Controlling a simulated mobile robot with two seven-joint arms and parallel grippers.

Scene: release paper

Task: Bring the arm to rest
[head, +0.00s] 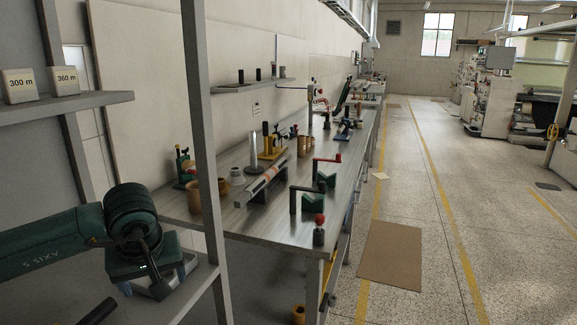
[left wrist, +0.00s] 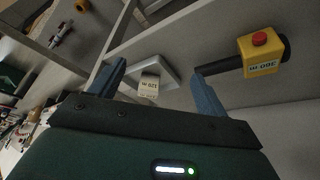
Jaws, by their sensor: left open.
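My left arm comes in from the left in the head view, and my left gripper (head: 160,280) points down in front of the grey shelf rack. In the left wrist view the two blue fingers of the left gripper (left wrist: 155,88) are spread wide apart with nothing held. Beyond and between them is a pale labelled block (left wrist: 149,87) by a light grey plate (left wrist: 172,78); the fingers do not appear to touch it. My right gripper shows in neither view.
A rack post (head: 205,130) stands close to the left gripper. An upper shelf (head: 70,105) carries label blocks (head: 65,80). A yellow box with a red knob (left wrist: 260,52) is right of the fingers. A cluttered metal workbench (head: 275,225) lies beyond; the aisle floor is open.

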